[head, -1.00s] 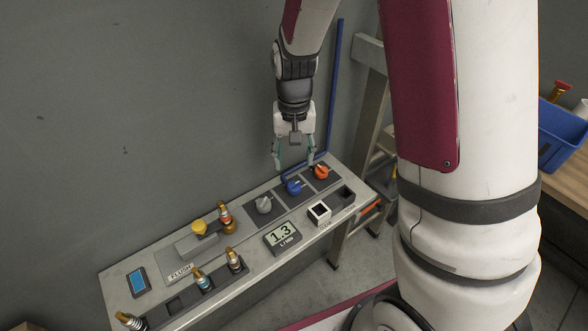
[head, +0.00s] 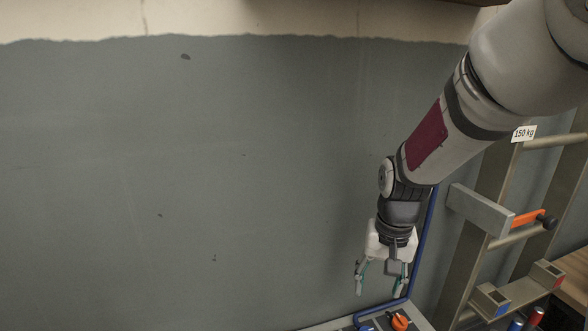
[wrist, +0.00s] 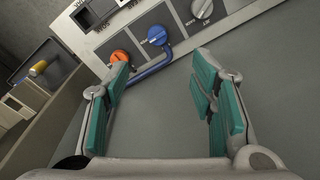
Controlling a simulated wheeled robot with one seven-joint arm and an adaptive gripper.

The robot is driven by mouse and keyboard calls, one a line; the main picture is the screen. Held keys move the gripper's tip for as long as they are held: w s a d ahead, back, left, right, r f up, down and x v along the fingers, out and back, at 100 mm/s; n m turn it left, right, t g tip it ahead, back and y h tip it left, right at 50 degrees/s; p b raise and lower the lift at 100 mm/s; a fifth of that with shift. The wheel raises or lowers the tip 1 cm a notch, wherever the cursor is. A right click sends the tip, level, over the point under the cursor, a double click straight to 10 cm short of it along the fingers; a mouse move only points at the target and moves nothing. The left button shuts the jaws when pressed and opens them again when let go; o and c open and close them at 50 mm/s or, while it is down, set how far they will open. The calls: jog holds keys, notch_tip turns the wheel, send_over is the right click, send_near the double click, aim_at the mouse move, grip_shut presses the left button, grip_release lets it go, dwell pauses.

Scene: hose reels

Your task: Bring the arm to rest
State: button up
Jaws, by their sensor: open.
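My gripper (head: 382,279) hangs at the end of my arm, pointing down, in front of the grey wall and above the bench panel (head: 330,325). In the wrist view my gripper (wrist: 163,112) is open, its teal finger pads wide apart with nothing between them. Beyond the fingers lie an orange knob (wrist: 119,57), a blue knob (wrist: 157,35) and a grey knob (wrist: 202,9) on the panel. The orange knob also shows at the bottom of the head view (head: 399,321). Most of the panel is out of the head view.
A blue pipe (head: 424,238) runs down the wall right beside my gripper. A metal rack (head: 484,235) with an orange-handled clamp (head: 529,217) stands to the right, below a "150 kg" label (head: 524,133). The wall (head: 180,180) to the left is clear.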

jog(key=s+r+n+t, duration=0.3)
jog(key=s+r+t, duration=0.1)
jog(key=s+r, duration=1.2)
jog(key=shift+s+r+t, duration=0.35)
jog(key=shift+s+t, duration=0.05)
jog(key=shift+s, duration=0.8)
